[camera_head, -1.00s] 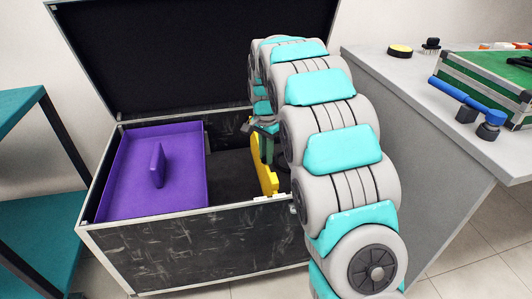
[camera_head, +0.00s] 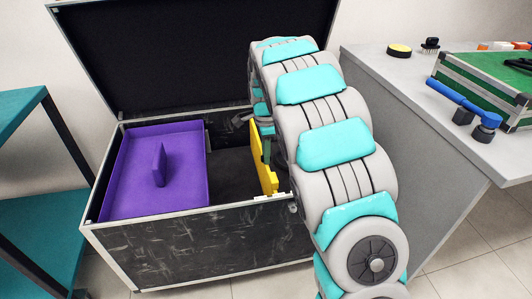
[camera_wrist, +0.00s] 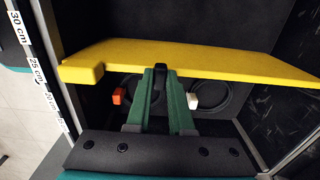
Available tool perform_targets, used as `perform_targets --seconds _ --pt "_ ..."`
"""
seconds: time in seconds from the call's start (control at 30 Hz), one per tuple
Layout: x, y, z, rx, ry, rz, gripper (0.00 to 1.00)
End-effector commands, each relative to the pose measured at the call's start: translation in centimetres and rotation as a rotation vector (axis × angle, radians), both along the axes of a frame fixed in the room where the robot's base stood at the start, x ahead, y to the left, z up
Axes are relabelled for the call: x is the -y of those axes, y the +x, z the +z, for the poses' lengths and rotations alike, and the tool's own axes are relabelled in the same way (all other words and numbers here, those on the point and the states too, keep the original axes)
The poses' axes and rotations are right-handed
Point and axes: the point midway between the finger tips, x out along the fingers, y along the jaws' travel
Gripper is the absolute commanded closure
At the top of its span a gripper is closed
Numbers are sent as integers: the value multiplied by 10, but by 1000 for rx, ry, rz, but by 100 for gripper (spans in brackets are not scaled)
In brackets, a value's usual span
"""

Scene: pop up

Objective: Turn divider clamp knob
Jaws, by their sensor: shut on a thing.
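The yellow divider (camera_head: 263,160) stands upright in the open black case, right of the purple tray. In the wrist view the divider (camera_wrist: 200,54) spans the picture as a wide band. My gripper (camera_wrist: 161,74) has its two green fingers drawn together at the tips. They are shut on a small dark piece, which looks like the clamp knob (camera_wrist: 160,69), against the divider's near edge. Most of the knob is hidden by the fingers, so its angle cannot be told. In the head view my arm and the divider hide most of the gripper.
The case's front rim (camera_head: 180,215) and raised lid (camera_head: 200,50) bound the space around my arm. The purple tray (camera_head: 120,190) fills the left side. A grey table (camera_head: 420,130) with a green case (camera_head: 485,85) stands right. A ruler strip (camera_wrist: 38,70) runs along an edge.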

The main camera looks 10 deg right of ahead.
Motion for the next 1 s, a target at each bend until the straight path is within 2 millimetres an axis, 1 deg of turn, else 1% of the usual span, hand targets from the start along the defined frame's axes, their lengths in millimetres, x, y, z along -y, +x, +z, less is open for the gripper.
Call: perform_targets --seconds 0.43,0.47,0.7,1.0 --pt "0 0 -1 -2 1 -10 100" --pt "0 0 -1 -1 1 -10 78" --pt "0 0 0 -1 1 -10 51" --pt "0 0 1 0 0 -9 50"
